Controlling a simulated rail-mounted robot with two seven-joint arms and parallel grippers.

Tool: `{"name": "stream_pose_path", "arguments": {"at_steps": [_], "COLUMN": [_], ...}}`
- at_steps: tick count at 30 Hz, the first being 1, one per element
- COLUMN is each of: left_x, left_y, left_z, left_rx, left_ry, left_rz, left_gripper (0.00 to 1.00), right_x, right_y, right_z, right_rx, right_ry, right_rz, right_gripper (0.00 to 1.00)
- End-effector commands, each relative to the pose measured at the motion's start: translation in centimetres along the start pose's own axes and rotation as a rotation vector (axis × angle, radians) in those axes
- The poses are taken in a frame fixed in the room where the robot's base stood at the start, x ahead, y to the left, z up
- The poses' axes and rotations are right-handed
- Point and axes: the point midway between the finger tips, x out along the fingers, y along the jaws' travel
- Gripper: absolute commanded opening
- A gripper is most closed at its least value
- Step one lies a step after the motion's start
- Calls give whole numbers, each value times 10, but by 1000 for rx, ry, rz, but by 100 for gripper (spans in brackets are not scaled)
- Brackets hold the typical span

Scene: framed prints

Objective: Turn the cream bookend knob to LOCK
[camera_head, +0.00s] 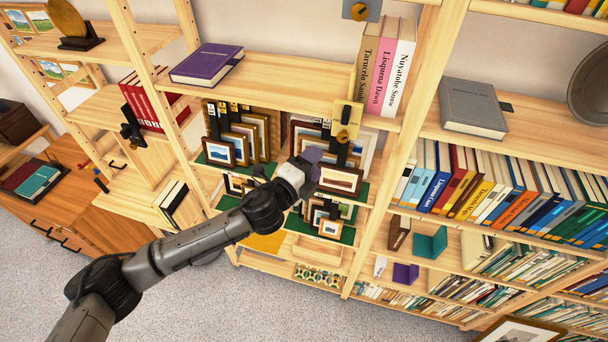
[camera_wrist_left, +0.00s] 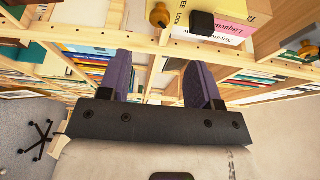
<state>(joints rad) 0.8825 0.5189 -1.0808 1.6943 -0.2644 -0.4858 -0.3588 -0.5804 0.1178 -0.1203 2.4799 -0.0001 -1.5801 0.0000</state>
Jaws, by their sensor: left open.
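The cream bookend plate (camera_head: 354,122) stands on the shelf front below three upright books. Its round gold knob (camera_head: 342,136) is on the lower part, with a black piece just above it. In the left wrist view, the knob (camera_wrist_left: 160,15) is at the top, beside a black block (camera_wrist_left: 201,22) and partly visible "LOCK" lettering. The knob's setting is too small to tell. My left gripper (camera_head: 308,165) is below and left of the knob, apart from it. In the left wrist view, its purple fingers (camera_wrist_left: 160,80) are open with nothing between them. My right gripper is not in view.
A grey plate with another gold knob (camera_head: 360,12) is higher up. Small framed prints (camera_head: 240,140) crowd the green-lined bays around my left gripper. Wooden posts (camera_head: 405,140) and shelf edges stand close by. A purple book (camera_head: 207,63) lies on the shelf at left.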

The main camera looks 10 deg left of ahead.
Motion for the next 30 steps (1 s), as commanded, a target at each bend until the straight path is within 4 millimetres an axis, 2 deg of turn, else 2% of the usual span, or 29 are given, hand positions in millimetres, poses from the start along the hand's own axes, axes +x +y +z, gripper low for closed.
{"name": "stream_pose_path", "arguments": {"at_steps": [3,10,30], "left_x": [-15,-30,-32], "left_y": [2,0,0], "left_z": [0,0,0], "left_rx": [0,0,-13], "left_ry": [0,0,0], "left_rz": [0,0,0], "left_gripper": [58,58,58], "right_x": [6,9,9], "right_y": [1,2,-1], "right_z": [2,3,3], "right_rx": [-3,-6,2], "right_ry": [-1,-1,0], "right_rz": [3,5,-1], "right_gripper": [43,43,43]}}
